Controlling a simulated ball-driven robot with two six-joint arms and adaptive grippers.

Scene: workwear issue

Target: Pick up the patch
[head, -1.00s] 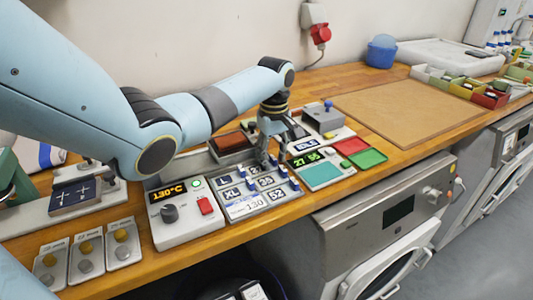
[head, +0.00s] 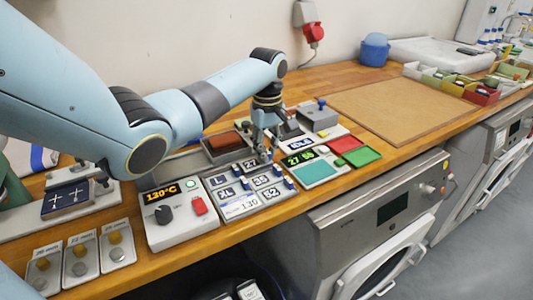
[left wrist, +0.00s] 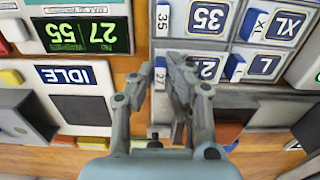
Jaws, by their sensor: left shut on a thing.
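In the left wrist view, the left gripper (left wrist: 163,72) is shut on a small white-and-blue patch (left wrist: 160,74) marked 27, beside the 27 label. Its fingers hide part of the patch, and I cannot tell whether it is clear of the board. Other white-and-blue patches (left wrist: 253,25) stand beside their labels. My right gripper is not in view.
A panel with a 27 55 display (head: 299,158) and red and green trays (head: 362,156) is to the right. A brown mat (head: 400,108) lies clear beyond. The counter's front edge is close.

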